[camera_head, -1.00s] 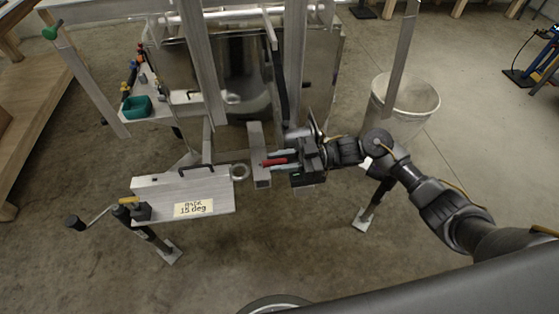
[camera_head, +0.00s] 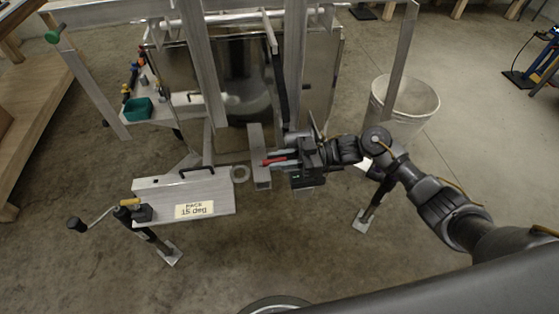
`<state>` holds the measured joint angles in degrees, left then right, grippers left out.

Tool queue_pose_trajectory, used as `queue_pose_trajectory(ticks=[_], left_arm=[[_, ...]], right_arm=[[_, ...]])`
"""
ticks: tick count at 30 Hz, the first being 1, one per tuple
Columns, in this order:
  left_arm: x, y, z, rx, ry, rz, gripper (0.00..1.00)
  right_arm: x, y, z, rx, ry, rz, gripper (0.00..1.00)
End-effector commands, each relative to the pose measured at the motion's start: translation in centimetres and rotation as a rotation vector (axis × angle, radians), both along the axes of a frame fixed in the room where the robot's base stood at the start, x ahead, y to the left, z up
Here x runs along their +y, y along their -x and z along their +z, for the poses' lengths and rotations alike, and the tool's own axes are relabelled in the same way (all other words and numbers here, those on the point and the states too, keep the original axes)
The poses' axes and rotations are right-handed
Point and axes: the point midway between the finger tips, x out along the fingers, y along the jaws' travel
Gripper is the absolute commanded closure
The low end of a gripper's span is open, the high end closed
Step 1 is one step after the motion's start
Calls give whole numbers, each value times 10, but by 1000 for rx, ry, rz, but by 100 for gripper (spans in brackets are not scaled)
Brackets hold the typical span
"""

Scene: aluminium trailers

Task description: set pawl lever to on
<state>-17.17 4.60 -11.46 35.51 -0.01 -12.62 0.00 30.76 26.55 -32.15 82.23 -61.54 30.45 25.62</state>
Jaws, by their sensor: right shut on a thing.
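My right gripper (camera_head: 288,165) reaches in from the right and is shut on a small red lever (camera_head: 275,161), which looks like the pawl lever. The lever lies roughly level, pointing left toward an upright aluminium post (camera_head: 258,158). The gripper body hides the lever's right part and what it is mounted on. No marking for on or off can be read. My left gripper is not in view.
A white bucket (camera_head: 405,97) stands behind my right arm. Trailer uprights (camera_head: 204,70) rise behind.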

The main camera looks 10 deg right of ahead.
Motion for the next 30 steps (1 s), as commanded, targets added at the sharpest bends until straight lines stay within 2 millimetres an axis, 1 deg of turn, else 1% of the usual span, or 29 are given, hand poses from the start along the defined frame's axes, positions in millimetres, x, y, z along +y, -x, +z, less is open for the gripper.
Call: queue_pose_trajectory(ticks=[1,9,17,24,30], left_arm=[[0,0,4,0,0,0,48],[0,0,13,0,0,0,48],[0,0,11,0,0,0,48],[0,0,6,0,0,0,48],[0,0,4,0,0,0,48]], right_arm=[[1,-1,3,26,1,3,100],[1,-18,13,218,1,2,100],[1,-35,16,388,1,2,100],[0,-44,17,393,2,2,100],[0,-47,17,394,3,0,100]])
